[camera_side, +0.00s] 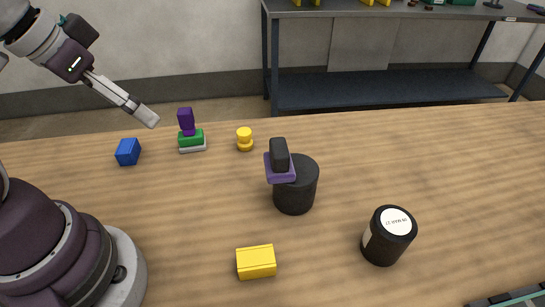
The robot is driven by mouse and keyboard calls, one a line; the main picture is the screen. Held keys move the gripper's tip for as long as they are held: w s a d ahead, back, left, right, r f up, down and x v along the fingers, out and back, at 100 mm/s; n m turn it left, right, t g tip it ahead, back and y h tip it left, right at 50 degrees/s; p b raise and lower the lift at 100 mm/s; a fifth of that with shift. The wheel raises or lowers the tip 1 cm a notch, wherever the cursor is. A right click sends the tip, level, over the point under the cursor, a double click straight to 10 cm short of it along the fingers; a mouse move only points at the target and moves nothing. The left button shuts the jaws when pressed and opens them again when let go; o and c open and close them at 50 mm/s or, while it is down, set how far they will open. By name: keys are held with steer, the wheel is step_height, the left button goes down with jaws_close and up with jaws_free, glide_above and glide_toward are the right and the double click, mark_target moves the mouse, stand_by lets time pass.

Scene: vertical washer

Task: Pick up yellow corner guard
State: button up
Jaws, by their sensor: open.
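A yellow block-like piece (256,262), which looks like the yellow corner guard, lies on the near middle of the wooden table, with a ridge line along its upper part. A smaller yellow stepped round piece (244,140) stands farther back. My gripper (147,114) is at the upper left, raised above the table's far edge, seen side-on and angled down to the right. It is open, with nothing visible in it, and well away from both yellow pieces.
A blue block (127,152) and a purple, green and white stack (191,138) stand at the back left. A labelled black jar (388,238) is at right. The right of the table is mostly clear.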

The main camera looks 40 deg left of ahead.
steer(key=n+g+y, duration=0.3)
steer(key=n, duration=0.6)
glide_toward(257, 267)
steer(key=x, duration=0.9)
steer(key=shift+a+f, duration=0.1)
steer(key=shift+f, duration=0.1)
steer(key=shift+w+f+t, duration=0.15)
steer(key=shift+f+t, duration=0.15)
steer(key=shift+f, duration=0.05)
steer(key=c, duration=0.9)
